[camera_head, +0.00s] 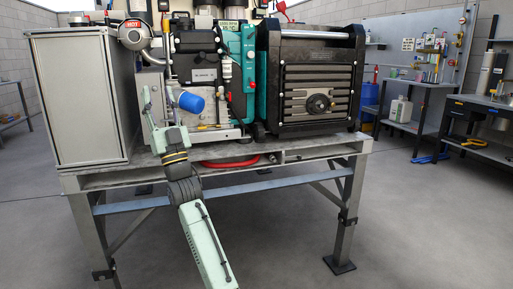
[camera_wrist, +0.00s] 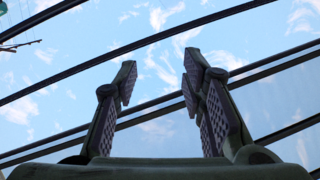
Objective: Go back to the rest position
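My gripper (camera_head: 158,93) points upward in front of the machine on the workbench (camera_head: 240,167). In the wrist view my gripper (camera_wrist: 158,76) is open, with its two dark padded fingers apart and nothing between them. The wrist view looks up at sky through dark roof beams. A blue cylinder (camera_head: 191,102) shows just right of the fingers in the head view; I cannot tell what it is fixed to. No loose membrane tube is clearly seen.
A grey cabinet (camera_head: 80,100) stands left on the bench, and a black-framed unit (camera_head: 310,85) stands right. Side benches with tools (camera_head: 490,105) stand at far right. The floor (camera_head: 420,230) at right is clear.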

